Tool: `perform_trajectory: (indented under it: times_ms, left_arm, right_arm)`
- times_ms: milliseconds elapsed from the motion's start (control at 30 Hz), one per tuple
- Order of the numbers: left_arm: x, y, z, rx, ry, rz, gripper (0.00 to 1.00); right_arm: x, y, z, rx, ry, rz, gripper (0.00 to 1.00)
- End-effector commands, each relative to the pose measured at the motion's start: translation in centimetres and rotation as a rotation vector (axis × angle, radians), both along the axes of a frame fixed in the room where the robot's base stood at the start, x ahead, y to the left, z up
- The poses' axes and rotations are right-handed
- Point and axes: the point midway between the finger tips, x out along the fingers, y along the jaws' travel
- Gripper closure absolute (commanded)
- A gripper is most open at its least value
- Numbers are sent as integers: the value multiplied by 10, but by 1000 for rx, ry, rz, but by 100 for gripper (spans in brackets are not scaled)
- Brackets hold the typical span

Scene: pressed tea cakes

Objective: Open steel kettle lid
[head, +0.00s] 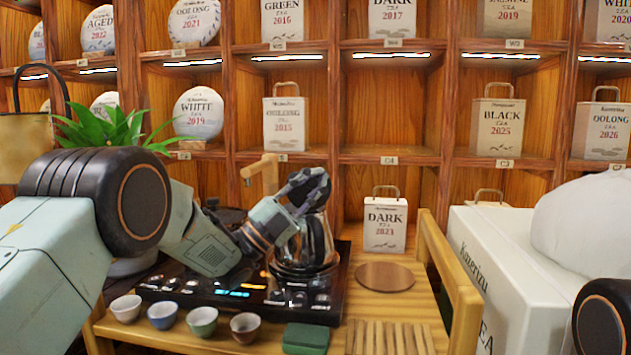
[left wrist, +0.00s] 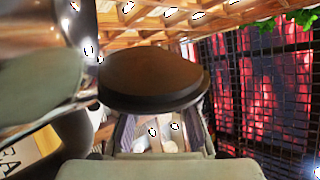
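The steel kettle (head: 319,242) stands on the black tea tray (head: 322,312), dark and shiny, partly hidden behind my left gripper. My left gripper (head: 312,188) is at the kettle's top, with its fingers at or just above the lid area. The lid itself is hidden in the head view. In the left wrist view, a round brown disc with a black rim (left wrist: 150,75), apparently the lid's knob, covers my fingertips. The visible parts of the fingers (left wrist: 160,130) are apart; contact with the disc cannot be told. Shiny steel shows at upper left there. My right gripper is out of view.
Several small cups (head: 203,320) line the tray's front, beside a green block (head: 306,338). A round brown coaster (head: 385,276) and a slatted wooden rack (head: 392,338) are to the right. A white box (head: 485,262) stands farther right. Shelves with tea packages (head: 385,222) stand behind.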

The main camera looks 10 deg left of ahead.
Motion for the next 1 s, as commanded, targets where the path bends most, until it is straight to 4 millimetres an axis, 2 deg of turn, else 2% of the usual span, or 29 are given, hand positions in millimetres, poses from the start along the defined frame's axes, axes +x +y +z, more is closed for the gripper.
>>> perform_trajectory:
  times_ms: [33,300,667,867,1000]
  left_arm:
    - [1,0,-10,3,21,1,81]
    - [0,0,-6,1,13,1,58]
    - [-2,2,-6,-1,8,1,58]
    - [-15,21,-25,-2,13,3,58]
    - [-33,47,-22,-3,9,5,58]
  right_arm:
    - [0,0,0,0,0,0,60]
    - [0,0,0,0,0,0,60]
    - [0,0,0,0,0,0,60]
    - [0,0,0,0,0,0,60]
    - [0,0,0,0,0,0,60]
